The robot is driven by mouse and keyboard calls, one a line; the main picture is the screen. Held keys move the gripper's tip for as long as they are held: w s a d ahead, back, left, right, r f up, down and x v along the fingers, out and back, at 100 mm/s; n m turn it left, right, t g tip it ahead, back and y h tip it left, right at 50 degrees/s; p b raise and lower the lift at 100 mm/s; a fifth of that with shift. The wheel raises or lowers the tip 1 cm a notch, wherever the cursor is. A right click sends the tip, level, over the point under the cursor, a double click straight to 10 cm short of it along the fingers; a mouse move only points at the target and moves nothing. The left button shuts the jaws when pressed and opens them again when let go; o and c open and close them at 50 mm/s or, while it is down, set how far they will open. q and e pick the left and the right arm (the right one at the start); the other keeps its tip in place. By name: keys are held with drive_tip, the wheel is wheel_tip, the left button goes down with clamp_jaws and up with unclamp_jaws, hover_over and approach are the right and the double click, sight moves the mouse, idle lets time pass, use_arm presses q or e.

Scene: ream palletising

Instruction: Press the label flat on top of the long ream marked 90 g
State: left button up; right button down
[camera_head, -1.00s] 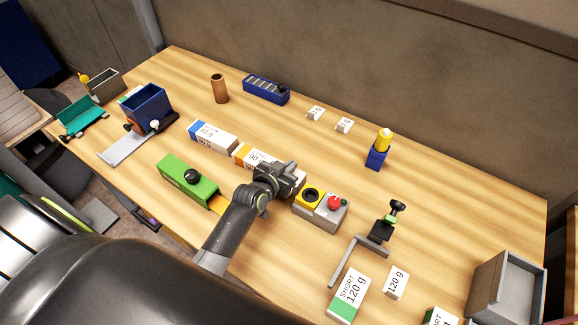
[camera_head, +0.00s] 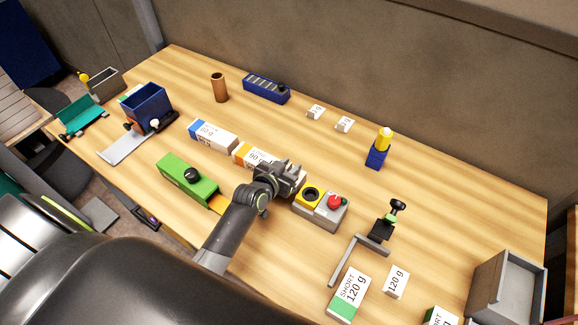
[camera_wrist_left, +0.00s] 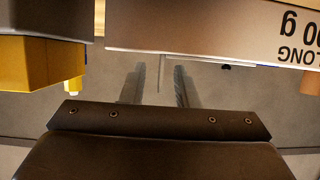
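The long ream marked 90 g (camera_head: 255,158) is white with an orange end and lies on the table. In the left wrist view its white side (camera_wrist_left: 220,38) shows upside-down "90 g LONG" lettering. My left gripper (camera_head: 291,173) is over the ream's right end and hides part of it. In the left wrist view its two grey fingers (camera_wrist_left: 158,85) stand apart. A thin pale strip shows between them; I cannot tell what it is. I cannot make out the label on the ream's top. My right gripper is not in view.
A grey box with a yellow ring and red button (camera_head: 320,210) stands close right of the gripper. A green tool (camera_head: 187,180) lies in front, a blue-ended ream (camera_head: 213,135) to the left. A black clamp (camera_head: 382,230) stands farther right.

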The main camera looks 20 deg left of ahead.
use_arm(q)
drive_tip(key=shift+s+r, duration=0.1)
drive_tip(key=b+v, duration=0.2)
drive_tip(key=v, duration=1.5)
drive_tip(key=shift+b, duration=0.35)
drive_tip(key=shift+s, duration=0.15)
